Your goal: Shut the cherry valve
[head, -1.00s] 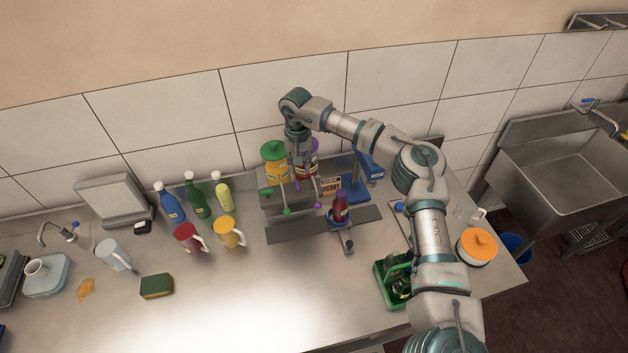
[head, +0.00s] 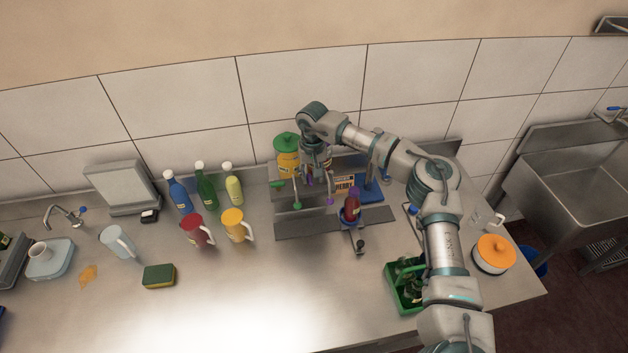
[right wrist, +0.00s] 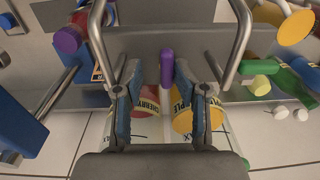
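The cherry tank shows in the right wrist view by its red CHERRY label (right wrist: 147,102). In the head view my right forearm mostly hides it. A purple lever (right wrist: 167,66), apparently the cherry valve's, stands between the fingers of my right gripper (right wrist: 158,72). The fingers are apart on either side of it, and I see no clear grip on it. In the head view my right gripper (head: 314,174) hangs down at the tanks, its fingers largely hidden. My left gripper is not in view.
The yellow tank (head: 288,163) with a green lid stands directly left. A dark red bottle (head: 351,207) stands in front of the dispenser. A blue stand (head: 370,188) is at right. Jugs (head: 197,231) and bottles (head: 205,187) stand left; the front counter is mostly clear.

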